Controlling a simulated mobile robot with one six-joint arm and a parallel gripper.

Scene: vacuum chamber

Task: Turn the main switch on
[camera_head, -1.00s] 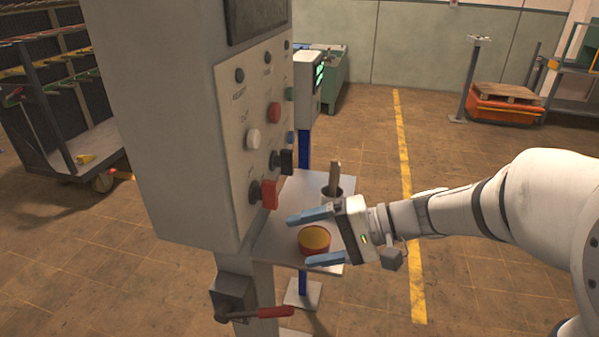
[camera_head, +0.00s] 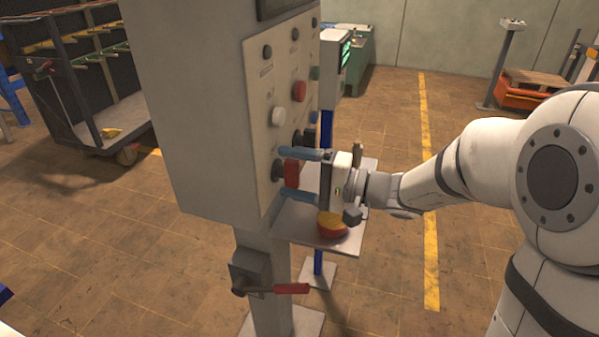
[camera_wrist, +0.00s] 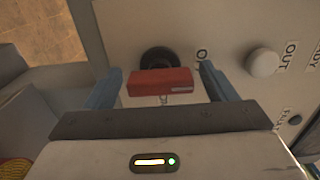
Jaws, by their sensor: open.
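A red switch handle (camera_head: 291,174) on a round black base sits low on the grey control panel, and it also shows in the wrist view (camera_wrist: 161,82). I take it for the main switch. My gripper (camera_head: 286,174) is open, with its blue fingers on either side of the handle. In the wrist view the handle lies crosswise between the fingers, its ends close to them; I cannot tell if they touch. A letter "O" shows right of the black base; other markings near it are hidden.
A black switch (camera_head: 309,137), a white button (camera_head: 278,117) and a red button (camera_head: 299,91) are nearby on the panel. A small shelf (camera_head: 290,222) below my gripper holds a red-yellow round container (camera_head: 332,226). A red-handled lever (camera_head: 291,288) juts out lower down.

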